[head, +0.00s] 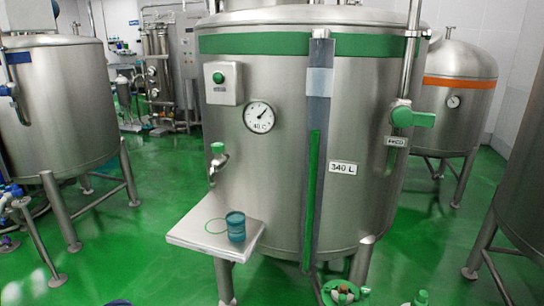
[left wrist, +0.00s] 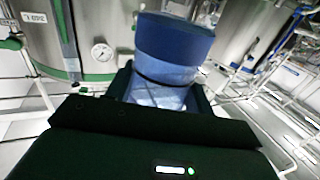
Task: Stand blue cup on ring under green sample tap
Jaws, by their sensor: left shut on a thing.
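The blue cup (left wrist: 174,42), with a darker blue band, is between the fingers of my left gripper (left wrist: 163,88) in the left wrist view, which appears upside down. The gripper is shut on it. In the head view neither gripper shows; a dark blue arc (head: 118,302) at the bottom edge is too cut off to identify. The green sample tap (head: 218,155) sticks out of the big tank's front. Below it, a thin green ring (head: 216,226) is marked on a pale shelf (head: 192,238). A teal cup (head: 236,227) stands upright on the shelf, right of the ring.
The big tank (head: 280,120) with a gauge (head: 259,117) and level tube (head: 316,150) rises behind the shelf. Tanks stand left (head: 70,100) and right (head: 455,90). A green-rimmed floor fitting (head: 343,292) is below. Green floor in front left of the shelf is clear.

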